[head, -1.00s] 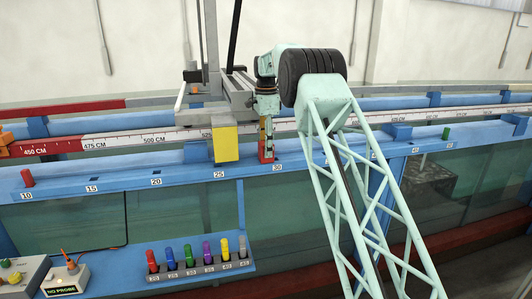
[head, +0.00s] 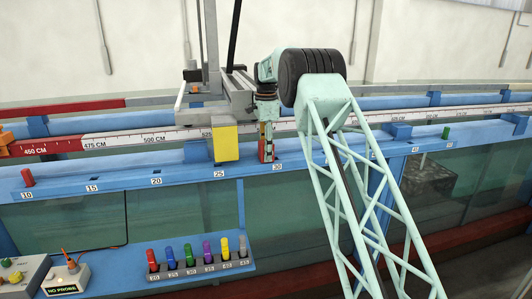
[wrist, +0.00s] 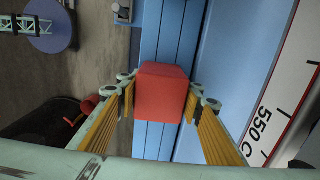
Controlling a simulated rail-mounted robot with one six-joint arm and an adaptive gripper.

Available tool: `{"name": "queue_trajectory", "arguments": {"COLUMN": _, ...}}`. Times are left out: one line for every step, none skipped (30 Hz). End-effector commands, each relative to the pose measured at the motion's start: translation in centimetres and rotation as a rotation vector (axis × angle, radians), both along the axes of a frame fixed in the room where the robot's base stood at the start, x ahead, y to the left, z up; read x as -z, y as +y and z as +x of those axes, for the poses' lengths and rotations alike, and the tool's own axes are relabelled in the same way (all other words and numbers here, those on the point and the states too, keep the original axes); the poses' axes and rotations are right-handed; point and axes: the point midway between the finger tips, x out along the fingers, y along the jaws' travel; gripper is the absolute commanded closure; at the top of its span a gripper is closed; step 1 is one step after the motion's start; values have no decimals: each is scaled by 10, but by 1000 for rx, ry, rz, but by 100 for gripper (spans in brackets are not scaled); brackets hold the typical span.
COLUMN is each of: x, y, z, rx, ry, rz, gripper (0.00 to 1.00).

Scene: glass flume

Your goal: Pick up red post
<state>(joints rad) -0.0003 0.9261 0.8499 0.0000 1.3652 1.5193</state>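A red post (head: 267,151) stands on the blue flume rail just left of the 30 label. My gripper (head: 266,131) is right over it, pointing down with its fingers around its upper part. In the wrist view the square red top of the post (wrist: 162,93) lies between the ribbed yellow pads of my gripper (wrist: 160,100). The pads lie close beside both sides of the post. I cannot tell whether they press on it. The lower part of the post is hidden in the wrist view.
A yellow block (head: 225,143) on the carriage is close left of my gripper. A rack (head: 200,268) of several coloured posts, including a red one (head: 152,261), hangs in front.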

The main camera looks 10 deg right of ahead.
Motion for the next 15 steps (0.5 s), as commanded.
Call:
{"name": "queue_trajectory", "arguments": {"x": 0, "y": 0, "z": 0, "rx": 0, "ry": 0, "rz": 0, "gripper": 74}}
{"name": "queue_trajectory", "arguments": {"x": 0, "y": 0, "z": 0, "rx": 0, "ry": 0, "rz": 0, "gripper": 76}}
{"name": "queue_trajectory", "arguments": {"x": 0, "y": 0, "z": 0, "rx": 0, "ry": 0, "rz": 0, "gripper": 80}}
{"name": "queue_trajectory", "arguments": {"x": 0, "y": 0, "z": 0, "rx": 0, "ry": 0, "rz": 0, "gripper": 82}}
{"name": "queue_trajectory", "arguments": {"x": 0, "y": 0, "z": 0, "rx": 0, "ry": 0, "rz": 0, "gripper": 82}}
{"name": "queue_trajectory", "arguments": {"x": 0, "y": 0, "z": 0, "rx": 0, "ry": 0, "rz": 0, "gripper": 82}}
{"name": "queue_trajectory", "arguments": {"x": 0, "y": 0, "z": 0, "rx": 0, "ry": 0, "rz": 0, "gripper": 82}}
{"name": "queue_trajectory", "arguments": {"x": 0, "y": 0, "z": 0, "rx": 0, "ry": 0, "rz": 0, "gripper": 82}}
{"name": "queue_trajectory", "arguments": {"x": 0, "y": 0, "z": 0, "rx": 0, "ry": 0, "rz": 0, "gripper": 82}}
{"name": "queue_trajectory", "arguments": {"x": 0, "y": 0, "z": 0, "rx": 0, "ry": 0, "rz": 0, "gripper": 82}}
{"name": "queue_trajectory", "arguments": {"x": -1, "y": 0, "z": 0, "rx": 0, "ry": 0, "rz": 0, "gripper": 82}}
{"name": "queue_trajectory", "arguments": {"x": -1, "y": 0, "z": 0, "rx": 0, "ry": 0, "rz": 0, "gripper": 82}}
{"name": "queue_trajectory", "arguments": {"x": -1, "y": 0, "z": 0, "rx": 0, "ry": -1, "rz": 0, "gripper": 82}}
{"name": "queue_trajectory", "arguments": {"x": -2, "y": 0, "z": 0, "rx": 0, "ry": -1, "rz": 0, "gripper": 82}}
{"name": "queue_trajectory", "arguments": {"x": -3, "y": 0, "z": 0, "rx": 0, "ry": -1, "rz": 0, "gripper": 82}}
